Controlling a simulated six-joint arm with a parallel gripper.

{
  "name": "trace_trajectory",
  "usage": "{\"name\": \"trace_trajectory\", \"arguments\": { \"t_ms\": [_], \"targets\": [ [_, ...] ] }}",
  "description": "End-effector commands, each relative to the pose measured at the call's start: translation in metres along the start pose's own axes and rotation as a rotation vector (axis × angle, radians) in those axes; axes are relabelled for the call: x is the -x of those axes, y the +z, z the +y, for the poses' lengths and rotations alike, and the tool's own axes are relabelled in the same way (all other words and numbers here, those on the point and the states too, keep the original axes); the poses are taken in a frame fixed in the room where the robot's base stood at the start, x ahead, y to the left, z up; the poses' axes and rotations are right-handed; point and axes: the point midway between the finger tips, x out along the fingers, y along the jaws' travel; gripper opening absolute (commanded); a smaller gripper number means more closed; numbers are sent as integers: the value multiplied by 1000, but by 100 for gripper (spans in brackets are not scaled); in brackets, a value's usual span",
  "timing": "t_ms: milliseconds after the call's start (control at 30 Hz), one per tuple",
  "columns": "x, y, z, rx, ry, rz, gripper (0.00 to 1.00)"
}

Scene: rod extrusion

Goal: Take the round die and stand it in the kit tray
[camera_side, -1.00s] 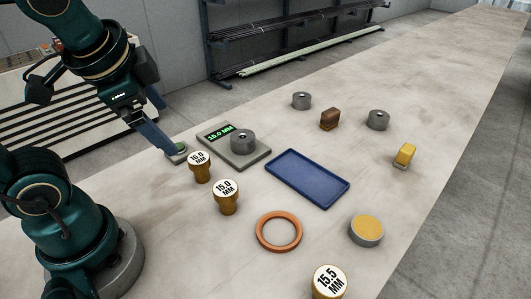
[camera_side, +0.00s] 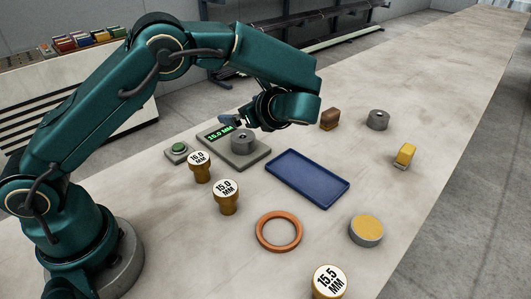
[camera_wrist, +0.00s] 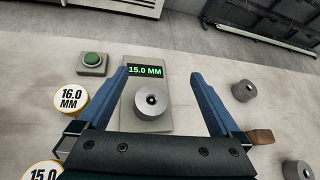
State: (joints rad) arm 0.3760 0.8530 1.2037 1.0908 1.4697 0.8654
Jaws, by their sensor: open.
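A grey round die (camera_side: 242,141) with a central hole sits on the gauge plate (camera_side: 245,160). In the wrist view this die (camera_wrist: 152,100) lies between and below my gripper's fingers (camera_wrist: 160,74), which are spread wide and empty. The gauge display (camera_wrist: 146,71) reads 15.0 MM. Two similar grey dies show in the wrist view, one (camera_wrist: 244,90) at right and one (camera_wrist: 298,170) at lower right. In the side view one of these dies (camera_side: 378,120) is visible. The blue kit tray (camera_side: 307,178) is empty, right of the gauge. My wrist partly hides my fingers in the side view.
Gold plugs marked 16.0 MM (camera_side: 200,167), 15.0 MM (camera_side: 226,197) and 15.5 MM (camera_side: 328,282) stand on the bench. A green button (camera_side: 178,147), orange ring (camera_side: 279,232), yellow-topped cylinder (camera_side: 366,231), brown block (camera_side: 330,119) and yellow block (camera_side: 404,155) stand around. Bench beyond is clear.

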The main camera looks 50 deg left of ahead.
Motion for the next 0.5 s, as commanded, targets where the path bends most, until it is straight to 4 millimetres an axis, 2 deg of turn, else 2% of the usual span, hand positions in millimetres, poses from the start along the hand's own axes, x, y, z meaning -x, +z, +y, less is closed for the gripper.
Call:
{"name": "trace_trajectory", "arguments": {
  "t_ms": [33, 200, 333, 500],
  "targets": [
    [-3, -18, -2, -51, -12, -26, 100],
    [-10, -59, 3, -158, -32, -66, 100],
    [-13, -75, 11, -210, -29, -76, 100],
    [-22, -78, 12, -224, -31, -78, 100]
  ]
}}
